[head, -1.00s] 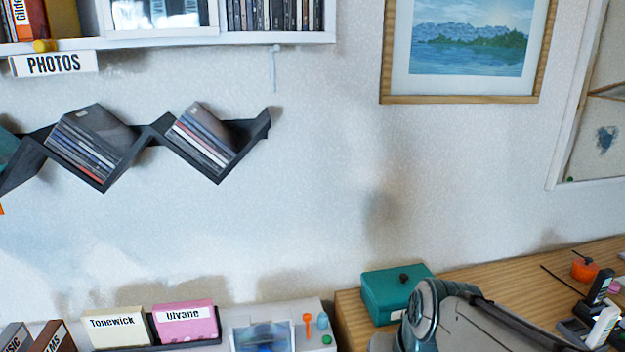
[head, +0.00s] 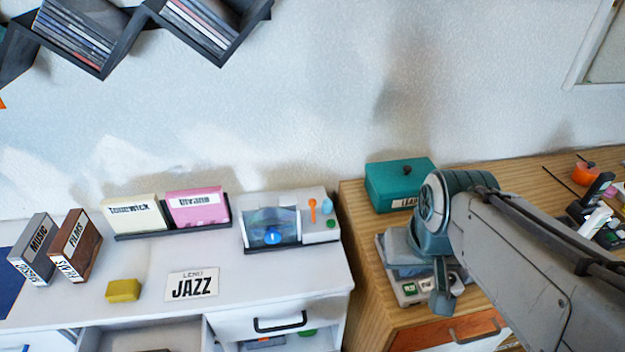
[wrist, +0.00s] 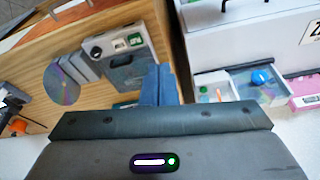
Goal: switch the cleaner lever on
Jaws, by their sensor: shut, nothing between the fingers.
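A white machine (head: 322,237) with a clear window stands at the right end of the white desk. I take it for the cleaner. An orange lever (head: 312,208) stands upright on its right side, with a light-blue knob and a green button beside it. A blue round piece (head: 272,239) sits at its window. The wrist view shows the machine (wrist: 240,88), its orange lever (wrist: 217,93) and the blue piece (wrist: 262,77). My gripper (head: 441,303) is over the wooden desk, right of the machine and apart from it. Its blue fingers (wrist: 158,84) are shut and empty.
A grey device (head: 410,290) with a green display is close by my gripper on the wooden desk. A teal box (head: 398,187) stands behind it. Pink (head: 198,208) and cream (head: 132,213) card boxes stand left of the machine. A JAZZ card (head: 192,285) lies in front.

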